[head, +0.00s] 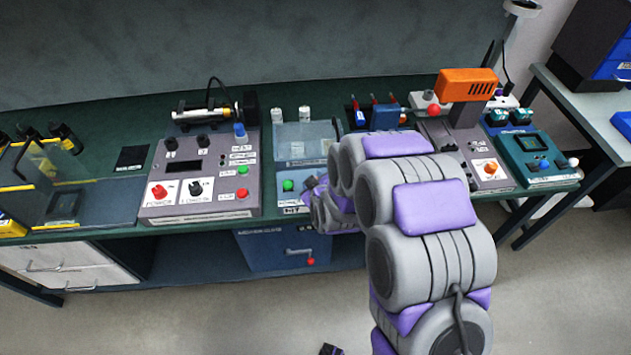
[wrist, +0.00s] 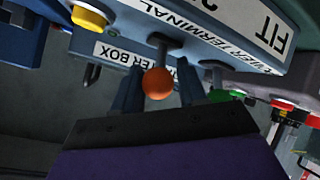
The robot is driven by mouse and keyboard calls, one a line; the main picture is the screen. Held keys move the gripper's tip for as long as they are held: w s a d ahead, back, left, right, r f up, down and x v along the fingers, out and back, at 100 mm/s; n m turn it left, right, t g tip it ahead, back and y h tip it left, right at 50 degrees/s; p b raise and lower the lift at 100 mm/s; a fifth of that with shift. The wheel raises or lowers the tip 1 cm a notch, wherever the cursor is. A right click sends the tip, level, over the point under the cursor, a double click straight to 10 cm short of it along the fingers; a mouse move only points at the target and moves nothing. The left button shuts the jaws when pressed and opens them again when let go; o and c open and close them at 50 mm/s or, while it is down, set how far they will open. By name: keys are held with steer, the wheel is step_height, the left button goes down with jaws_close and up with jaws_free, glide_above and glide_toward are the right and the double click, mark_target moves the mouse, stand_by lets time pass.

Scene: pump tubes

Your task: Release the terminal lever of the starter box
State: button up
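The starter box (wrist: 235,22) is a blue-grey unit with white label strips, one reading "STARTER BOX", and shows from below in the wrist view. Its terminal lever (wrist: 158,83) has an orange ball knob on a dark stem under the box edge. My gripper (wrist: 158,72) has its two dark fingers apart, one on each side of the knob, with gaps visible. In the head view the starter box (head: 305,145) stands on the green bench. My arm hides its right part and the lever there.
A grey control panel (head: 205,175) with red and green buttons stands left of the box. A blue cabinet (head: 265,250) with a red-tipped crank is below the bench. An orange device (head: 467,83) and a teal unit (head: 537,157) stand to the right. The front floor is mostly clear.

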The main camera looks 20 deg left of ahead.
steer(key=shift+s, duration=0.1)
steer(key=p+v, duration=0.4)
steer(key=v, duration=0.2)
steer(key=shift+d+r, duration=0.2)
steer(key=p, duration=0.4)
steer(key=shift+d+r, duration=0.2)
steer(key=shift+r, duration=0.05)
steer(key=p+v, duration=1)
steer(key=p, duration=1)
steer(key=shift+s, duration=0.4)
steer(key=shift+w+a+f, duration=0.1)
steer(key=shift+a+f, duration=0.05)
steer(key=shift+f, duration=0.05)
